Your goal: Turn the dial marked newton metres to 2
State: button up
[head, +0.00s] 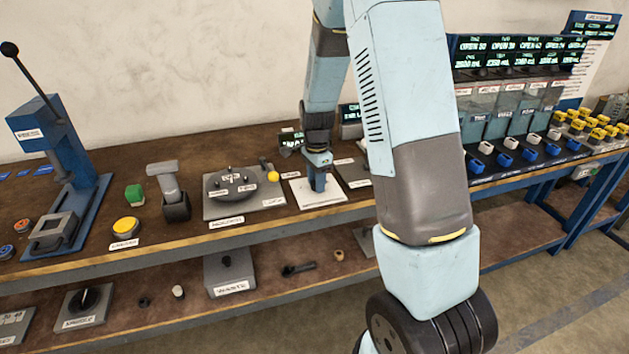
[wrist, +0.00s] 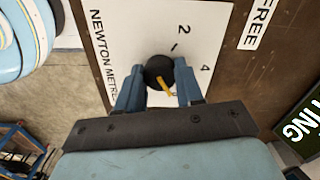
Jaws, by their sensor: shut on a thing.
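The newton metres dial is a small black round knob (wrist: 158,71) on a white plate (wrist: 205,20). The plate also shows in the head view (head: 325,203). "NEWTON METRE..." runs along the plate's left side in the wrist view. The figures 2 and 4 are printed above and to the right of the knob, with a tick mark by the 2. The knob's yellow pointer (wrist: 167,88) points down and slightly right, away from the 2. My gripper (wrist: 158,82) has its blue fingers on both sides of the knob, shut on it. In the head view my gripper (head: 319,187) points down onto the plate and hides the knob.
A grey plate with a dark disc (head: 229,184) and a yellow ball stand left of the dial plate. A "FREE" label (wrist: 263,22) and a lit display (wrist: 302,125) are to the right. Bottles and dispensers (head: 510,115) stand further right. The workbench is crowded.

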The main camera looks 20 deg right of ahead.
jog(key=c, duration=0.3)
jog(key=shift+a, duration=0.2)
jog(key=shift+c, duration=0.2)
jog(key=shift+d, duration=0.15)
